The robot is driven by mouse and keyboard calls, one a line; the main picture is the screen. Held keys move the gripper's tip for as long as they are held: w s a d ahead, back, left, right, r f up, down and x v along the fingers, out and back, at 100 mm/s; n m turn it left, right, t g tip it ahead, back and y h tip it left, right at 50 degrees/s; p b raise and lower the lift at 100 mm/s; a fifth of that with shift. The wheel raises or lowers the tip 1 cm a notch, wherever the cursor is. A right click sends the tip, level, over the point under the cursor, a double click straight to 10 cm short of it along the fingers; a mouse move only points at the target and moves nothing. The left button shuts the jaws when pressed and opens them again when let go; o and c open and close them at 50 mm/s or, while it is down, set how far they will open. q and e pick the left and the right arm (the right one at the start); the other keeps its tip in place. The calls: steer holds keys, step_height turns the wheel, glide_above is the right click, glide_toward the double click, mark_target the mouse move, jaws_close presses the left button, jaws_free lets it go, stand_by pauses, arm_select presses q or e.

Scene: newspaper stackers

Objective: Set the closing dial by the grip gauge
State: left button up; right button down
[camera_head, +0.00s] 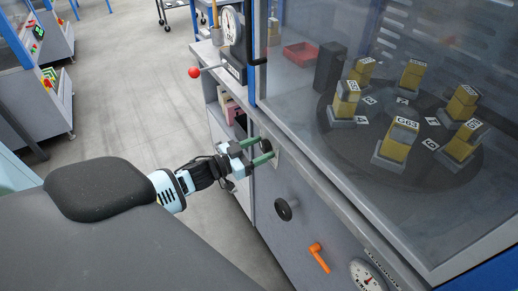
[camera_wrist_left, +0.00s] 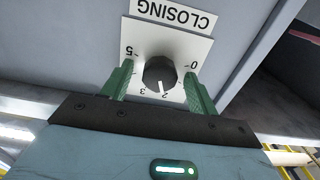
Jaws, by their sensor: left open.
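The closing dial is a round black knob (camera_wrist_left: 160,73) on a white plate marked CLOSING, upside down in the left wrist view. Its white pointer line is near the 2. In the head view the dial (camera_head: 266,146) sits on the grey cabinet front, partly hidden. My left gripper (camera_head: 262,153) is open there; in the wrist view its green fingers (camera_wrist_left: 160,88) stand on both sides of the knob with gaps. A round white gauge (camera_head: 231,25) stands at the back; another gauge (camera_head: 367,276) is on the cabinet front. I cannot tell which is the grip gauge or read either.
A black knob (camera_head: 284,209) and an orange handle (camera_head: 318,257) project from the cabinet front. A red-ball lever (camera_head: 194,72) juts out beside the back gauge. Behind glass, yellow stacks stand on a dark turntable (camera_head: 405,165).

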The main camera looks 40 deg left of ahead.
arm_select(q)
steer(key=c, duration=1)
steer(key=shift+m, duration=0.3)
steer(key=m, duration=0.9)
steer(key=shift+a, duration=0.1)
steer(key=m+b, duration=0.1)
steer(key=m, duration=0.3)
steer(key=shift+m+b, duration=0.55)
steer(key=shift+m, duration=1.55)
steer(key=shift+r, duration=0.1)
